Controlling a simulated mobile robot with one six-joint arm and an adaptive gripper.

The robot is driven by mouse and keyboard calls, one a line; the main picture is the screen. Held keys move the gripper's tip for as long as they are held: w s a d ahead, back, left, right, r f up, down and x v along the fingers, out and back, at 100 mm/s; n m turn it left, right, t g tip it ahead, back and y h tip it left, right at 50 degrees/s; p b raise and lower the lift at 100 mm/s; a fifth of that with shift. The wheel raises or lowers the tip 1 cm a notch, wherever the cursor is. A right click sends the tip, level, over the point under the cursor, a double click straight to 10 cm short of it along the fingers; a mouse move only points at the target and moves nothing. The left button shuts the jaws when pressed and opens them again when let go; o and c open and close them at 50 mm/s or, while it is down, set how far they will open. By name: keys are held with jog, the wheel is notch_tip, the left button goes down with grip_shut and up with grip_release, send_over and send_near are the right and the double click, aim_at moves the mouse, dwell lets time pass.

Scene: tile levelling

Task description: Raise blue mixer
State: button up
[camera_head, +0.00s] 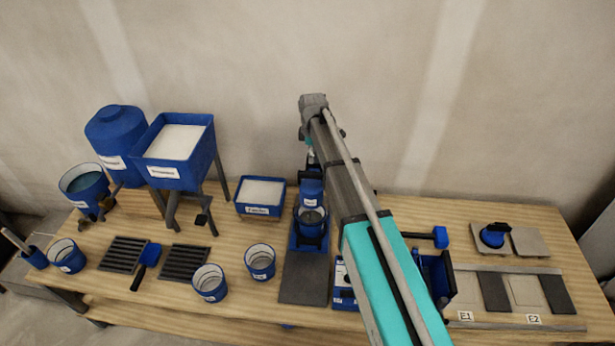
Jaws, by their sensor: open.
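The blue mixer (311,190) stands near the middle of the table, on a blue base with a dark grey plate in front. Its blue head sits above a round blue bowl (311,222) with a pale rim. My arm reaches up from the lower right and bends over at the top. My gripper (311,163) is open, just above and behind the mixer head. It is small and partly hidden by my arm, so I cannot tell whether it touches the mixer.
A blue tray of white powder (261,192) is left of the mixer. Blue buckets (260,262) and dark grates (184,263) lie front left, with a hopper (180,170) and tank (115,135) behind. A blue-headed tool (440,237) and tiles (528,242) are right.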

aim_at(312, 173)
jog(key=shift+f+b, duration=4.05)
jog(key=shift+f, duration=0.3)
grip_shut()
